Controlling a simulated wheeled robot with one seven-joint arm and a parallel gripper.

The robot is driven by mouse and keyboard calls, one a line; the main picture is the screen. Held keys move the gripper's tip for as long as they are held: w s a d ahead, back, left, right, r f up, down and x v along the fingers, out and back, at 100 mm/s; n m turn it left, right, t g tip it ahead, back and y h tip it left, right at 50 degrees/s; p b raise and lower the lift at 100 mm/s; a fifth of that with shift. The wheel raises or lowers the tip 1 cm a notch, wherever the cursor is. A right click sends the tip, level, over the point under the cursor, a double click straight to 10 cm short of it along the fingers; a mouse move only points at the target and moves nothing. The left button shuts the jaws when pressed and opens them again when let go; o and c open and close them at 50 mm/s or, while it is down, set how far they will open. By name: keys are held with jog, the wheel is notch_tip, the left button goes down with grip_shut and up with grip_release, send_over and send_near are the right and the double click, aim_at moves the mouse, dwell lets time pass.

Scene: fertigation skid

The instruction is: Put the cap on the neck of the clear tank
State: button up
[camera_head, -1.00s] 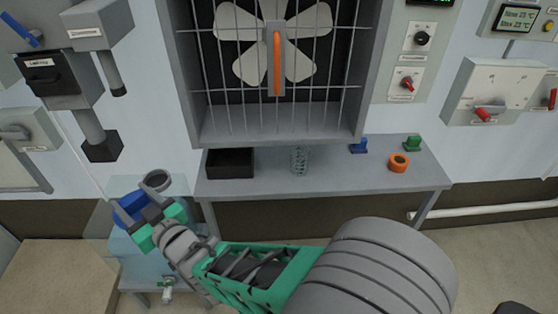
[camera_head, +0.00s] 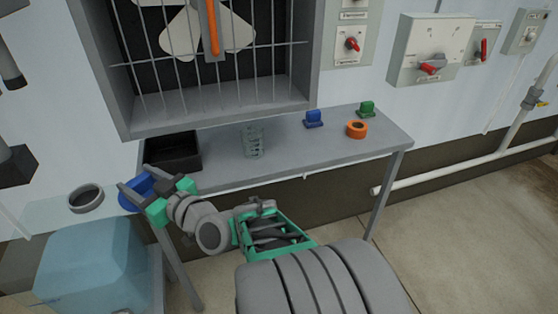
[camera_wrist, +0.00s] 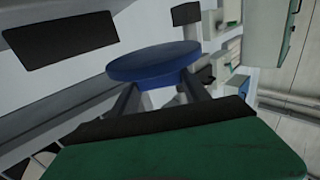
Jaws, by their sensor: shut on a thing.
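My gripper (camera_head: 143,189) is shut on the blue cap (camera_head: 133,196) in the head view, where the fingers partly hide it. In the wrist view the cap (camera_wrist: 153,62) is a flat blue disc held between the two fingers. The clear tank (camera_head: 90,265) is a pale blue see-through box at the lower left of the head view. Its neck (camera_head: 86,199), a grey open ring, has no cap on it. The cap appears just right of the neck in the picture, apart from it. The height between them is hard to judge.
A grey bench (camera_head: 230,176) stands behind my gripper. It carries a black bin (camera_head: 172,152), a clear mesh cup (camera_head: 253,141), a blue part (camera_head: 314,118), an orange ring (camera_head: 357,129) and a green part (camera_head: 367,108).

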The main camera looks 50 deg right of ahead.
jog(key=s+d+m+g+h, duration=0.1)
jog(key=s+d+m+h, duration=0.3)
jog(key=d, duration=0.6)
jog(key=s+d+r+m+g+h+b, duration=0.1)
jog(key=s+d+m+h, duration=0.1)
jog(key=s+d+h, duration=0.6)
jog(key=s+d+m+g+h, duration=0.15)
jog(key=s+d, duration=0.25)
jog(key=d, duration=0.8)
jog(key=s+d+f+m+g+h, duration=0.1)
jog(key=s+d+m+g+h, duration=0.3)
jog(key=s+d, duration=0.55)
jog(key=m, duration=0.1)
send_over(307, 143)
jog(key=f, duration=0.2)
jog(key=shift+s+f+t, duration=0.1)
jog(key=shift+f+t, duration=0.15)
jog(key=shift+f, duration=0.2)
notch_tip(307, 143, down, 4)
jog(key=shift+f, duration=0.2)
jog(key=shift+b, duration=0.3)
jog(key=shift+f, duration=0.2)
jog(key=o, duration=1.6)
jog(key=shift+r, duration=0.1)
jog(key=shift+c, duration=0.2)
